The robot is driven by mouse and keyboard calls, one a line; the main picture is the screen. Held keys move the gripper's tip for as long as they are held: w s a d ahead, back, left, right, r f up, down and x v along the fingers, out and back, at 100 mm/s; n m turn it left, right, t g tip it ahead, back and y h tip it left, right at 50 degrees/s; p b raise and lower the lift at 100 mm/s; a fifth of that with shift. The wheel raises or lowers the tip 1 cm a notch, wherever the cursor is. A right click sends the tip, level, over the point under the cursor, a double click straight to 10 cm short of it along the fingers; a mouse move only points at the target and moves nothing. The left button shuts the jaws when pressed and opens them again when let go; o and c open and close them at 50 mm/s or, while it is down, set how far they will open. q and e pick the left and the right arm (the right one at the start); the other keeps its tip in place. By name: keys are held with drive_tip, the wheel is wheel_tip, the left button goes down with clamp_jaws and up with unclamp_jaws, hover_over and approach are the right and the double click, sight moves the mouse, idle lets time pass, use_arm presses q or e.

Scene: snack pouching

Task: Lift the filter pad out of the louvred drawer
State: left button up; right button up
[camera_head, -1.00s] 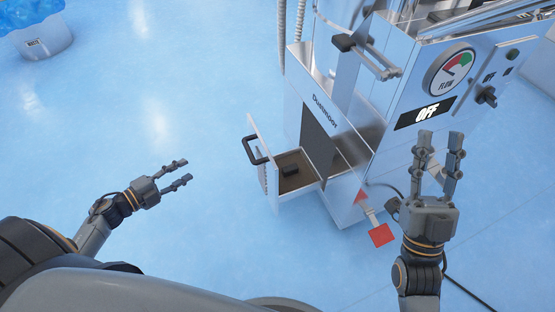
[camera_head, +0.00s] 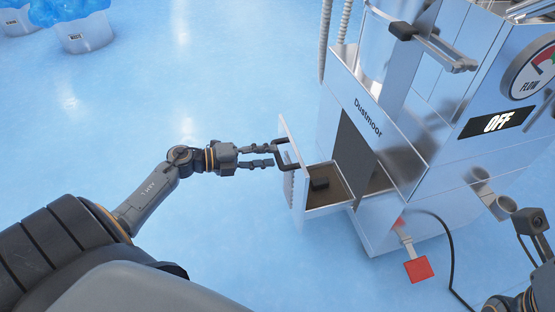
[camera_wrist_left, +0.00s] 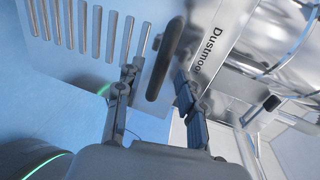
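The louvred drawer (camera_head: 286,132) stands pulled out of the silver Dustmoor machine. Its slotted front shows in the left wrist view (camera_wrist_left: 60,75). A brown filter pad (camera_head: 338,194) lies flat in the drawer, with a black block-shaped grip (camera_head: 319,183) on top. My left gripper (camera_head: 274,156) is open at the drawer's black handle (camera_head: 292,159). In the left wrist view the handle (camera_wrist_left: 168,50) lies between and just beyond the parted fingertips (camera_wrist_left: 157,82); contact is unclear. My right gripper (camera_head: 532,225) is partly cut off at the right edge, away from the drawer.
Bins with blue contents (camera_head: 85,38) stand far left. The floor left of the drawer is clear.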

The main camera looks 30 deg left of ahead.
sight(277, 155)
use_arm(q)
drive_tip(key=shift+b+x, duration=0.35)
drive_tip(key=shift+x, duration=1.35)
clamp_jaws()
